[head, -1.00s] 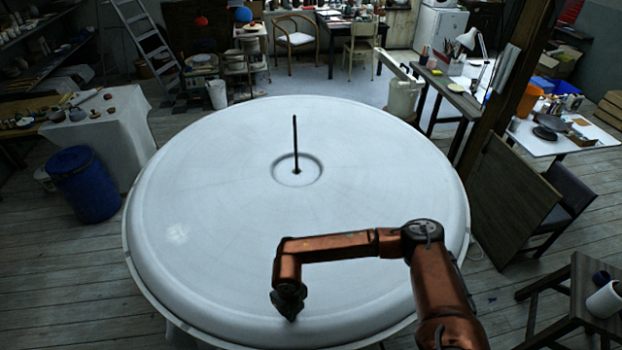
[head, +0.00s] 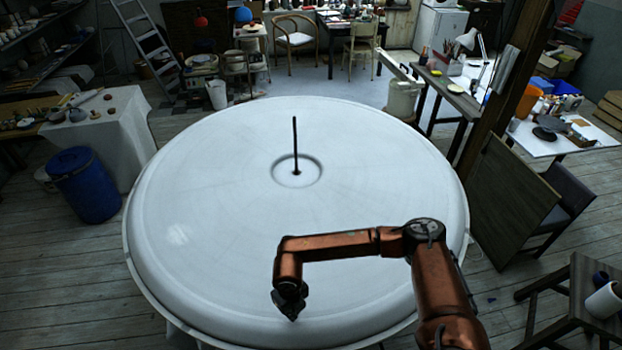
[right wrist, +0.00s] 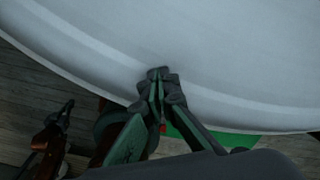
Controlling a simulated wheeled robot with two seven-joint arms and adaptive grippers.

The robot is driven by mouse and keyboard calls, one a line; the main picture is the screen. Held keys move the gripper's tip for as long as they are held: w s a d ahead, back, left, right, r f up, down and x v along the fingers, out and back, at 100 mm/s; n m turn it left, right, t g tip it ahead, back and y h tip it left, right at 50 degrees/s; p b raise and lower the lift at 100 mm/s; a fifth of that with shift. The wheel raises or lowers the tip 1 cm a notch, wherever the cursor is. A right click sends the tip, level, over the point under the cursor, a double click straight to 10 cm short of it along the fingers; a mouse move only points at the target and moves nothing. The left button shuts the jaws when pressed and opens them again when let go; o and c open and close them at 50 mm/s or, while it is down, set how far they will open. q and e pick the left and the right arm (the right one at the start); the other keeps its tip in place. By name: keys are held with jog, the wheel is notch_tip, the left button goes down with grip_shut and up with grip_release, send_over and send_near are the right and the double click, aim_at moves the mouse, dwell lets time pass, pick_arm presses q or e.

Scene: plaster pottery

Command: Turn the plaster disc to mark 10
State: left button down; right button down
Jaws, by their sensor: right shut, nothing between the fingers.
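The large white plaster disc (head: 230,230) fills the middle of the head view, with a thin dark upright rod (head: 295,145) at its centre inside a shallow ring. I can make out no numbers or marks on it. My right gripper (head: 292,316) is at the disc's near part, pointing down, shut and empty. In the right wrist view its closed fingertips (right wrist: 159,73) are over the disc's rim band (right wrist: 100,52); whether they touch it I cannot tell. What appears to be my left gripper (right wrist: 67,108) shows dark at the lower left there, outside the rim, its jaws unclear.
A blue barrel (head: 84,185) and a cloth-covered table (head: 120,140) stand left of the disc. A wooden post (head: 515,75), a leaning board (head: 510,205) and a dark stool (head: 575,305) stand at the right. The disc's top is clear apart from the rod.

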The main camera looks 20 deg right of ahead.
jog(key=shift+a+r+p, duration=0.1)
jog(key=shift+r+p, duration=1.15)
jog(key=shift+r, duration=1.65)
jog(key=shift+s+f, duration=0.1)
